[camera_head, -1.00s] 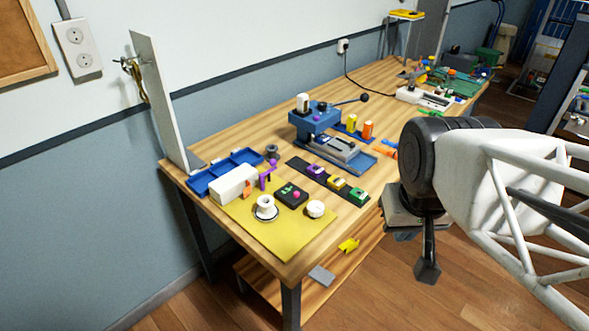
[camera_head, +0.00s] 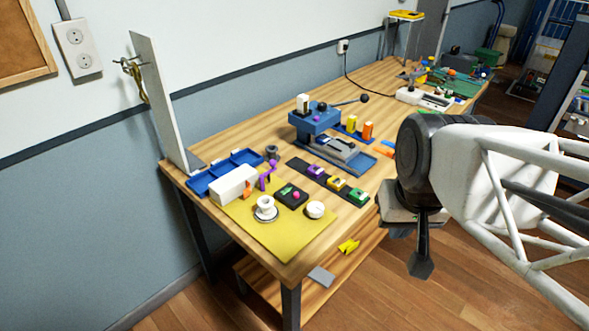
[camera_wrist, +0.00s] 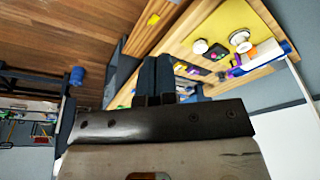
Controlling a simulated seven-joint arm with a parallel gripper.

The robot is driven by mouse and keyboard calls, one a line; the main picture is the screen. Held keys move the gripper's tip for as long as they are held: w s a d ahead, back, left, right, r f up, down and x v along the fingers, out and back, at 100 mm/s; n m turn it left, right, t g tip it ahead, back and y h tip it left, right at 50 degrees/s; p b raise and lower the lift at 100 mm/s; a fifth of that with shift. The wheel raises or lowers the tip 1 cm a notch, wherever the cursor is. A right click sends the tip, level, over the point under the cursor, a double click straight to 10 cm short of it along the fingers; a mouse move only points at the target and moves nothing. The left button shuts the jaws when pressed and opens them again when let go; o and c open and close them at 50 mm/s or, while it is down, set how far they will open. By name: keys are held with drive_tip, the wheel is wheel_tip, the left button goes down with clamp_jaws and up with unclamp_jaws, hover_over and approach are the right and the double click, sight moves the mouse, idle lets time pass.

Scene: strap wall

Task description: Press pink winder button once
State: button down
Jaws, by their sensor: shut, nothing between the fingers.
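A small black box (camera_head: 291,196) lies on the yellow mat (camera_head: 262,240). It bears a pink button (camera_head: 296,195) and a green mark. The box also shows in the wrist view (camera_wrist: 218,54), small and at an angle. A white spool-like piece (camera_head: 265,206) stands to its left and a round white knob (camera_head: 315,209) to its right. My gripper (camera_head: 421,268) points down, off the front right side of the bench and apart from everything on it. In the wrist view, its two dark fingers (camera_wrist: 154,78) are together with nothing between them.
A white block (camera_head: 234,185), a purple piece (camera_head: 265,178) and a blue tray (camera_head: 205,184) stand behind the mat. A dark strip with coloured blocks (camera_head: 337,184) and a blue press (camera_head: 315,120) are to the right. A tall white panel (camera_head: 160,100) rises at the left.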

drive_tip(key=w+a+f+m+y, duration=0.25)
drive_tip(key=w+a, duration=0.25)
drive_tip(key=w, duration=0.3)
drive_tip(key=w+a+f+m+y, duration=0.1)
drive_tip(key=w+a+m+y, duration=0.3)
drive_tip(key=w, duration=0.5)
drive_tip(key=m+t+y, duration=0.1)
drive_tip(key=m+t, duration=0.1)
drive_tip(key=m, duration=0.7)
hover_over(296, 195)
wheel_tip(296, 195, down, 8)
drive_tip(key=shift+r, duration=0.25)
drive_tip(key=shift+f+t, duration=0.1)
drive_tip(key=shift+t, duration=0.2)
drive_tip(key=shift+f, duration=4.3)
